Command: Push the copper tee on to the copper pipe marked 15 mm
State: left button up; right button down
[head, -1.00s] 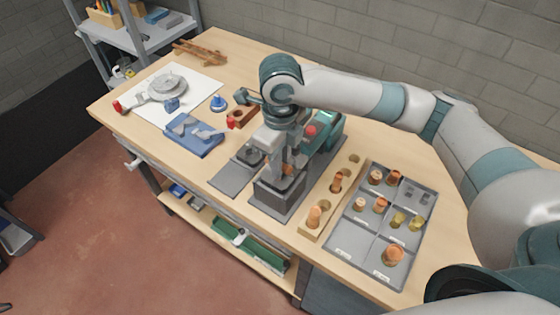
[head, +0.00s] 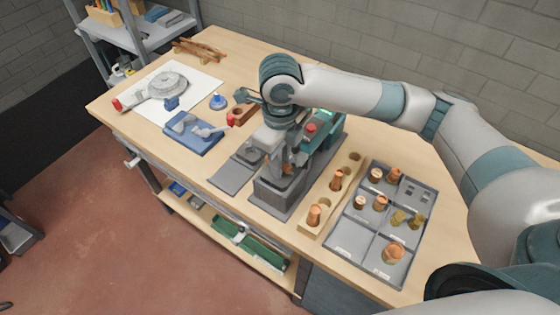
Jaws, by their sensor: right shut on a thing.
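My right gripper (head: 287,162) comes down from above over the grey block of the bench fixture (head: 272,196). It is shut on a small copper piece (head: 289,169), which looks like the copper tee; the fingers and wrist hide most of it. The copper pipe under it is hidden or too small to make out, so I cannot tell whether tee and pipe touch. No 15 mm mark is readable. My left gripper is not in view.
A wooden block (head: 325,204) with upright copper pieces stands just right of the fixture. A grey compartment tray (head: 349,246) of fittings lies beyond it. A blue tool holder (head: 190,144), a white sheet (head: 199,96) and a blue cone-shaped piece (head: 218,102) lie left.

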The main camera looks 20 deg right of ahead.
jog(key=shift+f, duration=0.6)
jog(key=c, duration=1.6)
grip_release()
jog(key=shift+a+r, duration=0.1)
jog(key=shift+r, duration=0.05)
jog(key=shift+r, duration=0.1)
jog(key=shift+w+r+b, duration=0.15)
jog(key=shift+r+b, duration=0.25)
jog(key=shift+r, duration=0.05)
jog(key=shift+s+a+r+b, duration=0.15)
jog(key=shift+r+b, duration=0.65)
jog(key=shift+r, duration=3.25)
jog(key=shift+s+r+b, duration=0.2)
jog(key=shift+r+b, duration=0.6)
jog(key=shift+r, duration=3.2)
